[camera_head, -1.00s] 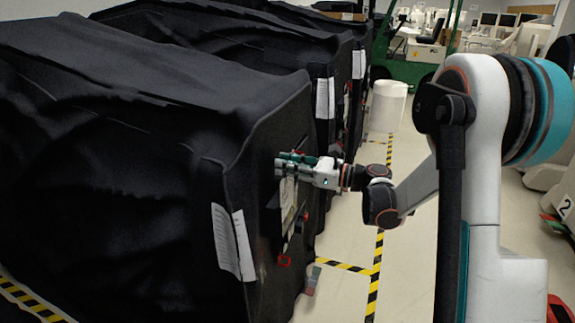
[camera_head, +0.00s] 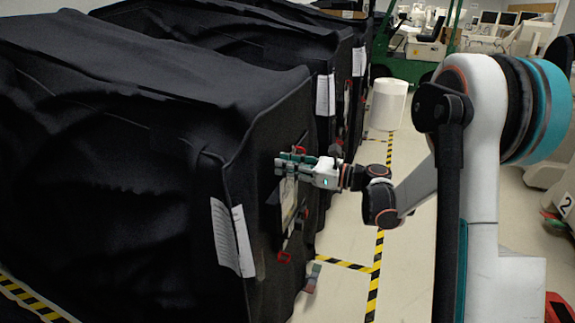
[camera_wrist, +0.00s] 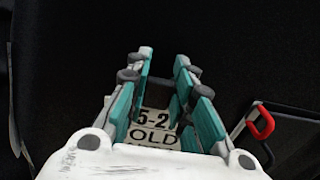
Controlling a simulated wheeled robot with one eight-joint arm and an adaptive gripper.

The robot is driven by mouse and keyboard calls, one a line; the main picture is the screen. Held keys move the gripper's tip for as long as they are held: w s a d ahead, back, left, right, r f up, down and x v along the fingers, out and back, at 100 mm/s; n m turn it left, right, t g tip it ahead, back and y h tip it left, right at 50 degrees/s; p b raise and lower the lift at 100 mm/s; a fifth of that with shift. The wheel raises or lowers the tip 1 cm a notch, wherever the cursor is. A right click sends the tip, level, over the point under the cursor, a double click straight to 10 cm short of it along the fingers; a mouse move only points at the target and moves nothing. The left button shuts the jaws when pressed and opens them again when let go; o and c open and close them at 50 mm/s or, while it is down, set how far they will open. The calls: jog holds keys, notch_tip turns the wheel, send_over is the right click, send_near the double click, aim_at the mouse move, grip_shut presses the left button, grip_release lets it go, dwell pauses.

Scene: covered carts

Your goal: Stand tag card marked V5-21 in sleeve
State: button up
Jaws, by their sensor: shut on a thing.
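My gripper (camera_wrist: 165,95) is shut on a pale tag card (camera_wrist: 155,135). The card shows between the fingers in the wrist view, with "5-2" and "OLD" readable and the rest of its print hidden. In the head view, my gripper (camera_head: 284,164) is close to the end face of the nearest black covered cart (camera_head: 262,190). A pale upright sheet or card (camera_head: 289,202) shows just below the fingers against that face. I cannot tell the sleeve's opening apart from it, nor whether the held card touches the sleeve.
A red clip (camera_wrist: 262,125) sits on a dark, grey-edged panel right of the fingers. White printed sheets (camera_head: 232,238) hang on the cart's cover at the left. More covered carts stand behind.

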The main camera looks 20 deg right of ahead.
jog(key=shift+f, duration=0.35)
jog(key=o, duration=1)
jog(key=v, duration=1.2)
